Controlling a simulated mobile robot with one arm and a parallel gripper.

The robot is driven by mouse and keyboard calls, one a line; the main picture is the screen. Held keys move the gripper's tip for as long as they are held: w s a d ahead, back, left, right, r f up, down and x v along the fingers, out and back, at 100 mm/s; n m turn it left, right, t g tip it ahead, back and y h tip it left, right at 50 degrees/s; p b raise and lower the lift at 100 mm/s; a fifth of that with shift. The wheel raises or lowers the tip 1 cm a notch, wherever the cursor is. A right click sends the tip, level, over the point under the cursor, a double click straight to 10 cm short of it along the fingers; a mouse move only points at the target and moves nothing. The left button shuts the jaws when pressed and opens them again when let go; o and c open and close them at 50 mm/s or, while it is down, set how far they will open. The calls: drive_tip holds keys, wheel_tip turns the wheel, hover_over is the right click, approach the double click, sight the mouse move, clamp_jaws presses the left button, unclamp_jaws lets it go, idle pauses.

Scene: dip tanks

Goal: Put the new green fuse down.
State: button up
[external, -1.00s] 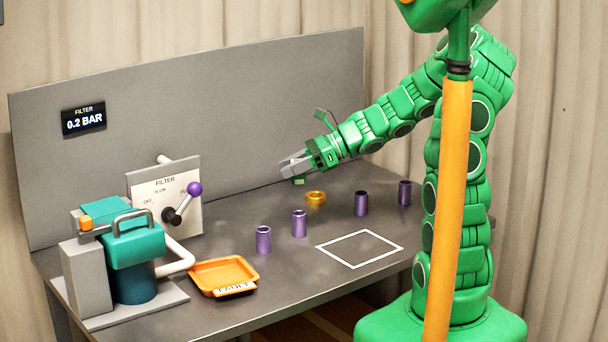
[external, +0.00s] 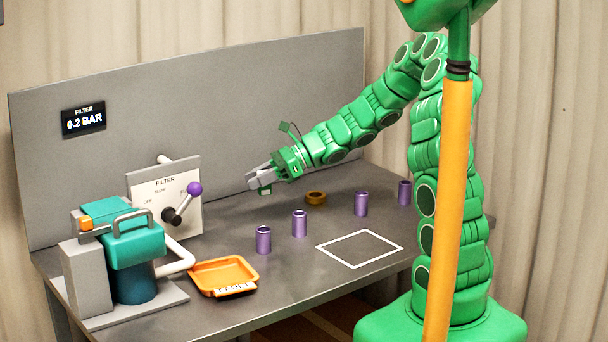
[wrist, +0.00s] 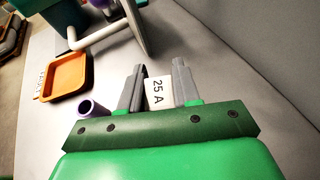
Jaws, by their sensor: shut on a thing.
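The green fuse (external: 265,190) hangs at the tips of my gripper (external: 258,179) in the external view, above the table's back part. In the wrist view its white face reading "25 A" (wrist: 158,92) sits between the two grey fingers of my gripper (wrist: 158,80). My gripper is shut on it. The fuse's lower side is hidden in the wrist view. A white square outline (external: 360,231) is marked on the table at the front right, empty and well apart from the gripper. An orange tray (external: 225,259) with a lettered front label lies empty at the front.
Several purple cylinders (external: 299,224) stand upright on the table, one (wrist: 92,110) near my gripper in the wrist view. A brass-coloured ring (external: 316,198) lies right of the gripper. A filter panel (external: 165,200) with a purple-knobbed lever and a teal filter unit (external: 135,245) stand left.

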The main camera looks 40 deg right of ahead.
drive_tip(key=shift+w+a+f, duration=0.15)
drive_tip(key=shift+w+f, duration=0.9)
drive_tip(key=shift+f, duration=0.25)
drive_tip(key=shift+w+a+f, duration=0.15)
drive_tip(key=shift+w+f, duration=0.85)
drive_tip(key=shift+f, duration=0.25)
drive_tip(key=shift+w+f, duration=0.1)
drive_tip(key=shift+f, duration=1.45)
drive_tip(key=shift+f, duration=0.2)
drive_tip(key=o, duration=1.1)
drive_tip(key=shift+c, duration=0.2)
drive_tip(key=shift+r, duration=0.1)
